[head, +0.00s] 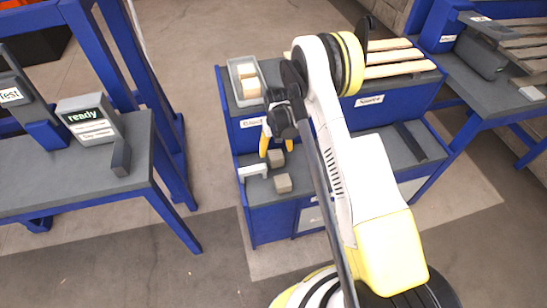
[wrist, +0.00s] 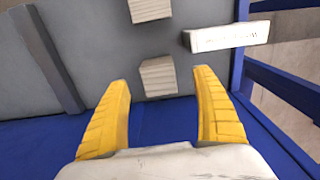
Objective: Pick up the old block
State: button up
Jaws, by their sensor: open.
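Two small grey-beige blocks stand apart on the grey lower shelf of the blue bench in the head view: one nearer my gripper (head: 276,157), one closer to the shelf's front edge (head: 283,183). Neither shows a mark that tells me which is the old block. My gripper (head: 277,150) is open and empty, yellow fingers spread, over the back of that shelf. In the wrist view, the nearer block (wrist: 158,77) lies just beyond and between the fingertips (wrist: 162,82), untouched. The other block (wrist: 150,11) is farther, cut by the top edge.
A white sign (head: 253,171) stands left of the blocks; it also shows in the wrist view (wrist: 227,37). A grey tray (head: 233,82) with pale blocks and wooden slats (head: 392,58) sit on the upper level. A dark bar (head: 410,141) lies on the shelf's right.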

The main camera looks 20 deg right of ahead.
aim_at(276, 154)
notch_tip(276, 154, down, 2)
jog(key=shift+w+f, duration=0.1)
jog(key=shift+f, duration=0.1)
jog(key=f+b, duration=0.1)
jog(key=f, duration=0.1)
jog(key=w+f+b, duration=0.1)
jog(key=f+b, duration=0.1)
jog(key=f, duration=0.1)
jog(key=shift+w+d+b, duration=0.15)
jog(key=shift+d+b, duration=0.05)
jog(key=shift+b, duration=0.1)
jog(key=shift+r, duration=0.1)
jog(key=c, duration=1.3)
